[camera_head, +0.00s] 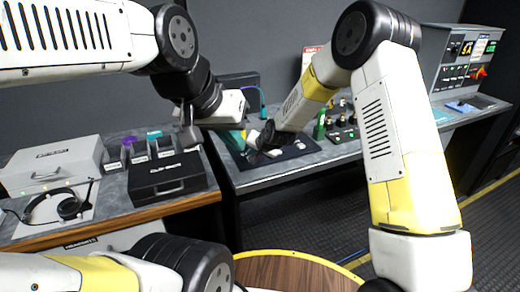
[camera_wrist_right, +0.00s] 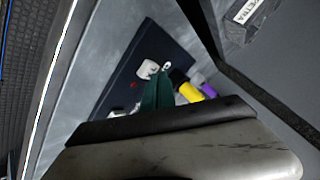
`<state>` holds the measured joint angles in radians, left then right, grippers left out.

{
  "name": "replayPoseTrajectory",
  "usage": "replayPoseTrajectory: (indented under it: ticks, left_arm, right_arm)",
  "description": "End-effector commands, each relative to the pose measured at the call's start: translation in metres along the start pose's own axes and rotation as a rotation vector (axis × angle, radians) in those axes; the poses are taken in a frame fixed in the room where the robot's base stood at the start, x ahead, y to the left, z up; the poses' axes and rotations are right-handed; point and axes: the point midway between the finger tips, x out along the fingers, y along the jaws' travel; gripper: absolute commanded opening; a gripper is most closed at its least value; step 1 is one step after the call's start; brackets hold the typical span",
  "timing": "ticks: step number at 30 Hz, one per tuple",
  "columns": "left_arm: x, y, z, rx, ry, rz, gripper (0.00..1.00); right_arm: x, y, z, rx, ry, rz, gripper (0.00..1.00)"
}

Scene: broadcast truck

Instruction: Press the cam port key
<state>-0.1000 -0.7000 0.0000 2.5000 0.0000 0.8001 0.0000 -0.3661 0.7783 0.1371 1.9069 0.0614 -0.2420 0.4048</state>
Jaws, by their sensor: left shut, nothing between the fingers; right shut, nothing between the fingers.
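I cannot make out which key is the cam port key; no label is readable enough. A dark panel (camera_head: 290,155) lies on the middle desk, with small white pieces on it. It also shows in the right wrist view (camera_wrist_right: 122,79), with a white piece (camera_wrist_right: 147,69) and a small red spot. My left gripper (camera_head: 187,136) is shut and empty, in the air above the black case on the left desk. My right gripper (camera_head: 254,143) is shut and empty over the dark panel; its fingertips are partly hidden. Whether it touches anything cannot be told.
A black case (camera_head: 167,180), a light case (camera_head: 52,165) and headphones (camera_head: 68,205) sit on the left desk. A board with knobs (camera_head: 342,120) stands behind my right forearm. A button console (camera_head: 462,65) is at the far right. A round wooden top (camera_head: 290,272) is in front.

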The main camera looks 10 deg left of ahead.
Motion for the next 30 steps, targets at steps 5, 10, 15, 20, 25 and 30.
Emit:
replayPoseTrajectory:
  ticks: [5, 10, 15, 20, 25, 30]
  left_arm:
    - [0.0, 0.0, 0.0, 0.0, 0.0, 0.0, 0.0]
    - [0.0, 0.0, 0.0, 0.0, 0.0, 0.0, 0.0]
    - [0.0, 0.0, 0.0, 0.0, 0.0, 0.0, 0.0]
    - [0.0, 0.0, 0.0, 0.0, 0.0, 0.0, 0.0]
    - [0.0, 0.0, 0.0, 0.0, 0.0, 0.0, 0.0]
    - [0.0, 0.0, 0.0, 0.0, 0.0, 0.0, 0.0]
  right_arm:
    - [0.0, 0.0, 0.0, 0.0, 0.0, 0.0, 0.0]
    - [0.0, 0.0, 0.0, 0.0, 0.0, 0.0, 0.0]
    - [0.0012, 0.0009, 0.001, 0.0, -0.001, 0.0, 0.0]
    - [0.005, 0.0035, 0.0039, 0.0, 0.0, 0.0, 0.0]
    - [0.0062, 0.0043, 0.0049, 0.0, 0.0, 0.0, 0.0]
    - [0.0063, 0.0047, 0.0054, 0.0, -0.002, 0.001, 0.0]
